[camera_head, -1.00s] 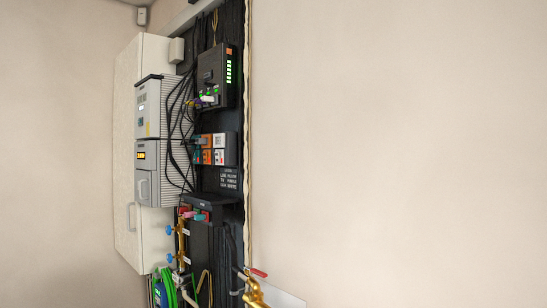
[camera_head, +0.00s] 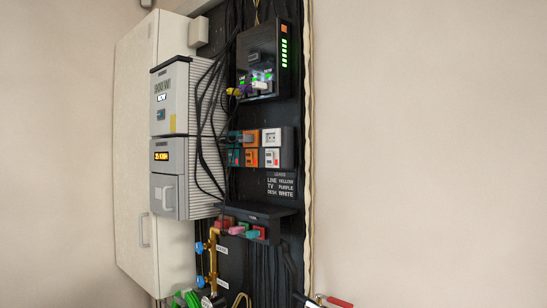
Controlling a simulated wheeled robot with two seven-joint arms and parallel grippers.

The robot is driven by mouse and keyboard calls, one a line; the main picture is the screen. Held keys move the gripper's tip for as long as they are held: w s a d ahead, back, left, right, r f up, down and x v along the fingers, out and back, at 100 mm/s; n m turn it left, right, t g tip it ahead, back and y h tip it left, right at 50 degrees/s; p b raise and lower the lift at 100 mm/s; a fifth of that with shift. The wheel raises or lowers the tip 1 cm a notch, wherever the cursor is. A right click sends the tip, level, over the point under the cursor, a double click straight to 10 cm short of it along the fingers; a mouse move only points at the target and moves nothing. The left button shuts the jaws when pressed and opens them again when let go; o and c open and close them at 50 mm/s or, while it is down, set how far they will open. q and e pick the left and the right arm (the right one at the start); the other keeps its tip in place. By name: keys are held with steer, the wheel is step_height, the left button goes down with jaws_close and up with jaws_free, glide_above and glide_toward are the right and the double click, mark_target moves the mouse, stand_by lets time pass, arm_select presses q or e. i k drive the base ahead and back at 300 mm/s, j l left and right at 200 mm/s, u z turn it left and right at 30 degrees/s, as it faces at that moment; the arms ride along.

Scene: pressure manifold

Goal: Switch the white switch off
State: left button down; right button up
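The white switch (camera_head: 272,158) is at the lower right of a small socket panel on the black board, directly below a white socket (camera_head: 271,138). It has a small reddish mark; it is too small to tell which way its rocker is set. An orange switch (camera_head: 251,158) and a teal switch (camera_head: 234,158) sit to its left in the same row. A dark plug covers part of the teal socket above.
A black box with green lights (camera_head: 264,65) is above the panel, with cables hanging at its left. Grey units (camera_head: 170,180) and a white cabinet (camera_head: 133,160) stand left. A ledge (camera_head: 255,211) with coloured plugs and brass pipework are below. The right wall is bare.

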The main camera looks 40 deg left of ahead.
mark_target(269, 158)
steer(key=j, duration=0.55)
steer(key=k+j, duration=0.1)
steer(key=j, duration=0.45)
steer(key=k+j, duration=0.1)
steer(key=j, duration=0.45)
steer(key=i+z, duration=0.05)
